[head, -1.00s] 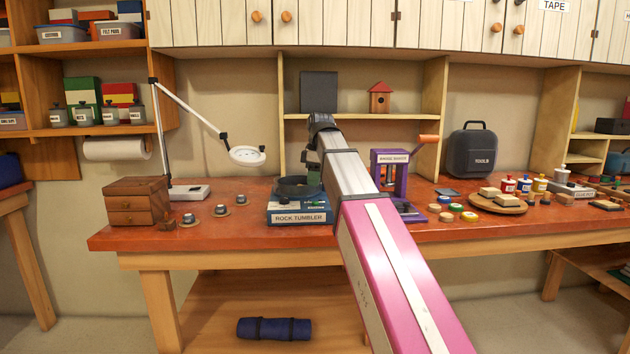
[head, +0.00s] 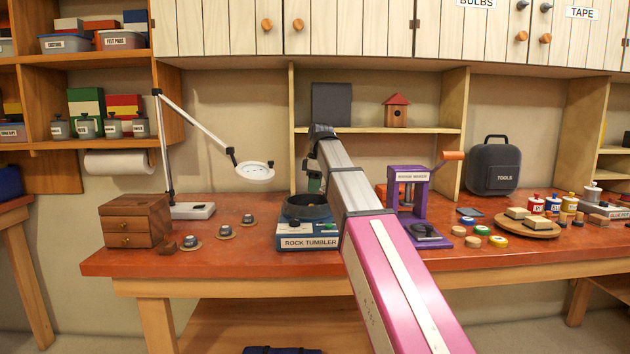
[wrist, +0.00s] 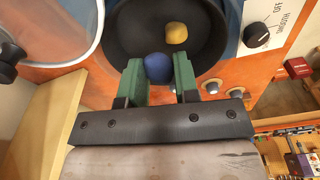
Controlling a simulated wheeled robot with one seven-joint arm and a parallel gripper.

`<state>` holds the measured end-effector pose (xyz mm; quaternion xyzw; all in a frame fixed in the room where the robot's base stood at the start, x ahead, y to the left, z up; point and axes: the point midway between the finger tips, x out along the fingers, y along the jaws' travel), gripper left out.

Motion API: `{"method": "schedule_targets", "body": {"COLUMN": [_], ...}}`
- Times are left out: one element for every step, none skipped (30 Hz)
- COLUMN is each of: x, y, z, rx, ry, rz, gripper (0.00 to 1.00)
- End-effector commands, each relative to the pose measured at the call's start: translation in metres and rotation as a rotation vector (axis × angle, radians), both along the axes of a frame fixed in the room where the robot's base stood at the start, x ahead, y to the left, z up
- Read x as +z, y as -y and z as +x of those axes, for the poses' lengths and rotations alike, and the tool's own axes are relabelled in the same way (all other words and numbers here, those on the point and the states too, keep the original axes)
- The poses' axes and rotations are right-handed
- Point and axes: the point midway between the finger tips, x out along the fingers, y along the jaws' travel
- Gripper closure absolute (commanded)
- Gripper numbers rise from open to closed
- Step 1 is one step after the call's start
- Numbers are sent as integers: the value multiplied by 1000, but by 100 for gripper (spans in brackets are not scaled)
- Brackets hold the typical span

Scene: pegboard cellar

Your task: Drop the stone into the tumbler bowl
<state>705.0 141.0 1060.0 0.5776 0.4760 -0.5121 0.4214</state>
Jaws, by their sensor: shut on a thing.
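The rock tumbler (head: 310,243) stands on the red bench, a blue box with a dark round bowl (head: 305,212) on top. In the wrist view the black bowl (wrist: 120,42) fills the upper middle, with a yellow stone (wrist: 176,33) inside. My gripper (wrist: 158,70) has green fingers shut on a blue stone (wrist: 158,67). The stone shows against the near part of the bowl; its exact height above it cannot be told. In the head view my arm hides most of the gripper, and the stone is not visible there.
A magnifier lamp (head: 255,173) reaches over the bench left of the tumbler. A purple badge maker (head: 408,190) stands close on the right. A wooden drawer box (head: 138,220) and several small grey items lie left.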

Motion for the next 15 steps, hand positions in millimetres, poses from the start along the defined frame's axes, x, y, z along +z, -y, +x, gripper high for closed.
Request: {"method": "schedule_targets", "body": {"x": [-6,-10,-14,-16,-19,-22,-23,-24,-25,-26,-26,-26,-26,-26,-26], "y": [0,0,0,0,0,0,0,0,0,0,0,0,0,0,0], "z": [-1,-1,-1,-1,-1,-1,-1,0,0,0,0,0,0,0,0], "rx": [0,0,0,0,0,0,0,0,0,0,0,0,0,0,0], "ry": [0,0,0,-1,-1,-1,-1,0,0,0,1,1,1,1,1], "rz": [0,0,0,0,-1,-1,0,0,0,0,0,0,0,0,0], "gripper": [94,94,94,94,94,94,94,94,94,94,94,94,94,94,94]}}
